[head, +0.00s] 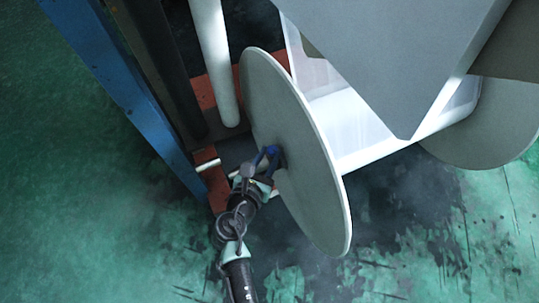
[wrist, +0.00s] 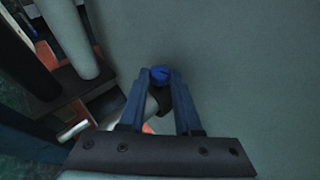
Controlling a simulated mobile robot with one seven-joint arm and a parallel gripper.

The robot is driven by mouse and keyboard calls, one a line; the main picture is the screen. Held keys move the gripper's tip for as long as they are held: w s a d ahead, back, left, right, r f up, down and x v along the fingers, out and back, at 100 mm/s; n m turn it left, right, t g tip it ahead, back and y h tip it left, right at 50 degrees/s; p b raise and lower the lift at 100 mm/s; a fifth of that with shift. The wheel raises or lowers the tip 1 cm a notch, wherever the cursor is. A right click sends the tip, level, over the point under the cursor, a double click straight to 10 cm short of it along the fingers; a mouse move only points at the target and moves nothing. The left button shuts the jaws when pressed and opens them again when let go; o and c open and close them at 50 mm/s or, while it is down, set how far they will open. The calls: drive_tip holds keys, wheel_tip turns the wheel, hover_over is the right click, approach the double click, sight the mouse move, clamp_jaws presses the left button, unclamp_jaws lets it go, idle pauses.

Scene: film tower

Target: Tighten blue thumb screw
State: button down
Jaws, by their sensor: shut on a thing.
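The blue thumb screw (wrist: 160,74) sits at the centre of the large grey disc (head: 290,150), on its outer face. My gripper (wrist: 159,84) has its two blue fingers on either side of the screw's head and is shut on it. In the head view my gripper (head: 267,158) reaches the hub from the lower left, and its fingers cover most of the screw there. A dark collar (wrist: 166,101) shows just below the screw, between the fingers. How deep the screw sits cannot be seen.
A white roller (head: 213,60) and a blue frame beam (head: 125,85) stand left of the disc. White film (head: 345,125) runs behind it to a second grey disc (head: 490,130) at right. The green floor (head: 90,230) is open at lower left.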

drive_tip(key=m+g+h, duration=0.2)
drive_tip(key=m+h, duration=0.1)
drive_tip(key=a+m+h, duration=0.1)
drive_tip(key=shift+w+g+b, duration=0.35)
drive_tip(key=shift+g+b, duration=0.05)
drive_tip(key=m+g+h, duration=0.1)
drive_tip(key=m+g+h+b, duration=0.1)
drive_tip(key=m, duration=0.1)
drive_tip(key=shift+w+a+f, duration=0.1)
drive_tip(key=shift+w+a, duration=0.1)
drive_tip(key=shift+w, duration=0.1)
drive_tip(key=m+g+b, duration=0.1)
drive_tip(key=b, duration=0.1)
drive_tip(key=m+g+h+b, duration=0.1)
drive_tip(key=m+g, duration=0.1)
drive_tip(key=m+g+h+b, duration=0.1)
drive_tip(key=g+b, duration=0.1)
drive_tip(key=shift+w+a+f+b, duration=0.1)
drive_tip(key=shift+w+f+b, duration=0.1)
drive_tip(key=shift+w+b, duration=0.15)
drive_tip(key=m+g+b, duration=0.1)
drive_tip(key=b, duration=0.1)
drive_tip(key=m+g+b, duration=0.1)
drive_tip(key=shift+w+r+m+g+b, duration=0.15)
drive_tip(key=shift+m+g+b, duration=0.15)
drive_tip(key=shift+m+b, duration=0.1)
drive_tip(key=c, duration=0.9)
unclamp_jaws()
drive_tip(key=shift+o, duration=0.2)
drive_tip(key=shift+r, duration=0.1)
